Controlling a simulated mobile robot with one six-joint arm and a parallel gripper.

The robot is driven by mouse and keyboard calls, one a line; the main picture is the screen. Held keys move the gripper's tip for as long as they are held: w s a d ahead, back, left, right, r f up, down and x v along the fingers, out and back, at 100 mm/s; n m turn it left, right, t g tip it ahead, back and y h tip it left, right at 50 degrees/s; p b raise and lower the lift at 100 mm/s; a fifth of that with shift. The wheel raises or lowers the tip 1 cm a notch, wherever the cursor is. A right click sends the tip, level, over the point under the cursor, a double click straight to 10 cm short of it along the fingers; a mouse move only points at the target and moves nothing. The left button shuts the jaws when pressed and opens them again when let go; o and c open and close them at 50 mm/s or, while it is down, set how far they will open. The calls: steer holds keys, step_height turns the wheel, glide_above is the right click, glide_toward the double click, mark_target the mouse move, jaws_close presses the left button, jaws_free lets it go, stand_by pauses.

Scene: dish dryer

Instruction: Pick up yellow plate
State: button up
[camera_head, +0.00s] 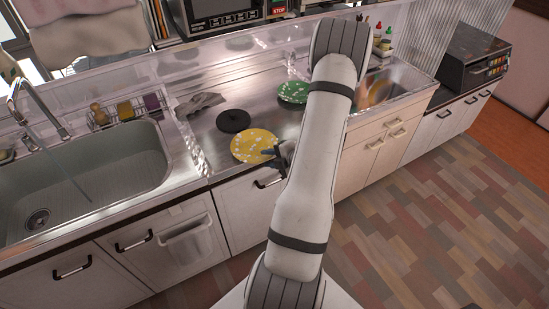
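The yellow plate (254,146) has pale spots and lies on the steel counter near its front edge. My gripper (270,152) is at the right rim of the plate, with a dark finger reaching over or against the rim. Most of the gripper is hidden behind my white arm. I cannot tell whether the fingers are open or shut, or whether they touch the plate.
A black round disc (233,121) lies just behind the plate, with a grey cloth (199,103) behind it. A green plate (293,92) lies farther back. A sink (85,175) with a faucet is at left. The counter between the plates is clear.

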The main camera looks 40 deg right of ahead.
jaws_close()
steer(key=shift+s, duration=0.15)
stand_by(0.5)
steer(key=shift+s+d+p, duration=0.15)
steer(key=shift+s+d, duration=0.2)
steer(key=shift+s, duration=0.2)
steer(key=shift+s+d+p, duration=0.15)
steer(key=shift+s+d, duration=0.15)
steer(key=shift+s, duration=0.25)
jaws_free()
steer(key=v, duration=0.8)
steer(key=shift+w, duration=0.1)
